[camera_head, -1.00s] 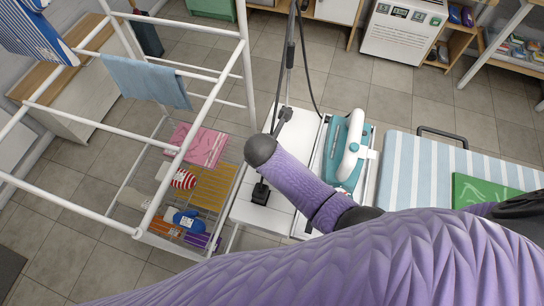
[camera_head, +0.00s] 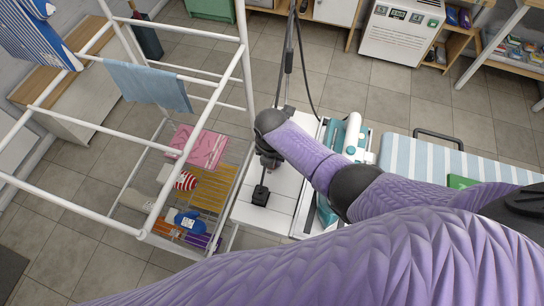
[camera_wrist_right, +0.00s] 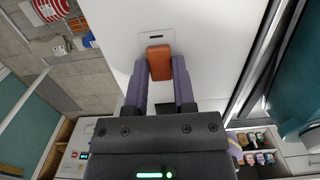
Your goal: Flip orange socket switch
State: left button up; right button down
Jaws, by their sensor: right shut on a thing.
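The orange switch (camera_wrist_right: 159,62) is a small rounded block on a white panel (camera_wrist_right: 115,30) in the right wrist view. My right gripper (camera_wrist_right: 160,80) has its purple fingers on both sides of the switch and is shut on it. In the head view my right gripper (camera_head: 267,158) is partly hidden under my wrist, above the white stand (camera_head: 247,213). The switch cannot be made out in the head view. My left gripper is not in view.
A white drying rack (camera_head: 150,215) with towels stands close on the left. A black block (camera_head: 260,195) sits on the white stand. A teal and white iron (camera_head: 352,137) and a striped ironing board (camera_head: 430,155) are on the right.

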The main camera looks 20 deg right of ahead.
jog(key=shift+c, duration=2.2)
grip_release()
notch_tip(320, 180, up, 10)
jog(key=p, duration=0.5)
jog(key=shift+s+a, duration=0.15)
jog(key=shift+s, duration=0.1)
jog(key=shift+f, duration=0.1)
